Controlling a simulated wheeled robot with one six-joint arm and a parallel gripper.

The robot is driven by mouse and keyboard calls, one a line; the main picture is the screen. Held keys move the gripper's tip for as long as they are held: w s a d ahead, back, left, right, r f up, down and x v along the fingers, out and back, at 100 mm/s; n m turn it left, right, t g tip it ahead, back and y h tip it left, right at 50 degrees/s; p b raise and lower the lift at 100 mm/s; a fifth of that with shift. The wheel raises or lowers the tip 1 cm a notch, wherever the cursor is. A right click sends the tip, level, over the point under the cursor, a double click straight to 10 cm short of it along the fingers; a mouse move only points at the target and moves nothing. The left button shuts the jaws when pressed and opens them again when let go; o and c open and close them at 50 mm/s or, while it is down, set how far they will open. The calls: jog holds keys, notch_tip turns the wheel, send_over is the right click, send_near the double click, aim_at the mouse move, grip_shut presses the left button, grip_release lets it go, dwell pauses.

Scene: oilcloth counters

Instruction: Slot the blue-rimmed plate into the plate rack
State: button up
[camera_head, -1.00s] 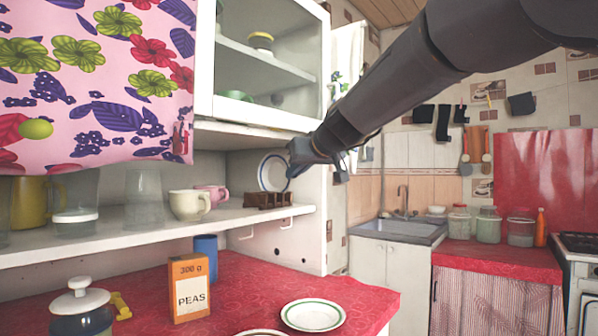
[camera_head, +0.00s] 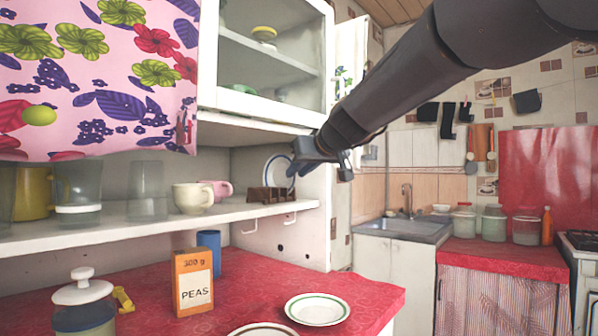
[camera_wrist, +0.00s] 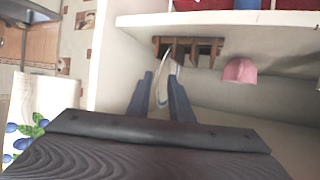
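The blue-rimmed plate (camera_head: 274,173) stands upright on edge in the brown wooden plate rack (camera_head: 272,195), at the right end of the shelf. My gripper (camera_head: 294,165) is at the plate's right side and hides part of it. In the wrist view, the plate (camera_wrist: 162,88) shows nearly edge-on between my two fingers, reaching to the rack (camera_wrist: 190,42). The fingers (camera_wrist: 160,76) look spread, with a gap beside the plate. The plate's lower edge in the slots is hard to make out.
A pink cup (camera_head: 222,190) and a cream cup (camera_head: 192,198) stand left of the rack; the pink cup also shows in the wrist view (camera_wrist: 240,71). The cabinet (camera_head: 268,112) hangs above, and its side wall is close on the right. A green-rimmed plate (camera_head: 317,309) lies on the red counter below.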

jog(key=shift+o, duration=0.3)
jog(key=shift+s, duration=0.1)
jog(key=v, duration=0.7)
jog(key=shift+s+d+r+b, duration=0.15)
jog(key=shift+s+r+b, duration=0.05)
jog(key=shift+s+b, duration=0.2)
